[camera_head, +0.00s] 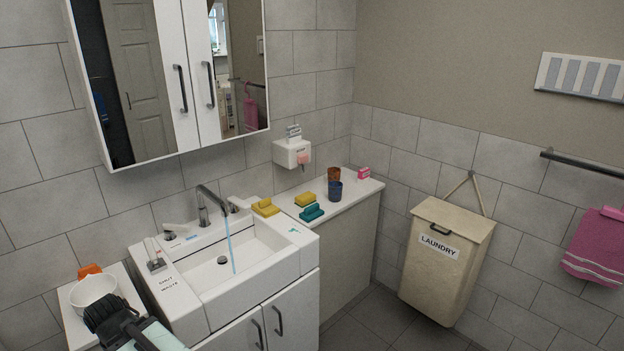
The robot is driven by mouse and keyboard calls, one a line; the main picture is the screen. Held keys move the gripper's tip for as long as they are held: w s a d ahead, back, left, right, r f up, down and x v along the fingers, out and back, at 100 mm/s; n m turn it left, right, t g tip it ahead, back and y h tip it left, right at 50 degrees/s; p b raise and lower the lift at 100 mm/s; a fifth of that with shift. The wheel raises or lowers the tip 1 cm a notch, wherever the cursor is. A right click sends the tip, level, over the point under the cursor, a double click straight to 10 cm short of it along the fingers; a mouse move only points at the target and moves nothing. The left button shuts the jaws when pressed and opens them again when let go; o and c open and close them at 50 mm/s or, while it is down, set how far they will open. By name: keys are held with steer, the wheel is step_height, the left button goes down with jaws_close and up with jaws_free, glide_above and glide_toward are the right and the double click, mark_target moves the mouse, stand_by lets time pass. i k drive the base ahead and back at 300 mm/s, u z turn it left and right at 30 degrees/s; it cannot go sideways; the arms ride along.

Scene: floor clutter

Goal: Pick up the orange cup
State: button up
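An orange-brown cup (334,174) stands on the white counter to the right of the sink, just behind a dark blue cup (335,191) that hides its lower part. A brighter orange object (90,270) shows behind a white bowl (93,291) at the lower left; most of it is hidden and I cannot tell what it is. My gripper (107,313) is the dark shape at the lower left, in front of the bowl in the picture and far from the orange-brown cup. Its fingers are too unclear to tell open from shut.
The white sink (205,300) has a tap (212,202) with water running. Yellow and teal sponges (311,212) lie on the counter, and a pink box (364,173) is behind the cups. A laundry bin (447,262) hangs on the right wall. Grey floor between is clear.

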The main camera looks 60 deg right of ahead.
mark_target(333, 173)
steer(key=u, duration=2.15)
steer(key=k, duration=2.95)
steer(key=z, duration=1.9)
steer(key=i, duration=0.55)
steer(key=z, duration=0.1)
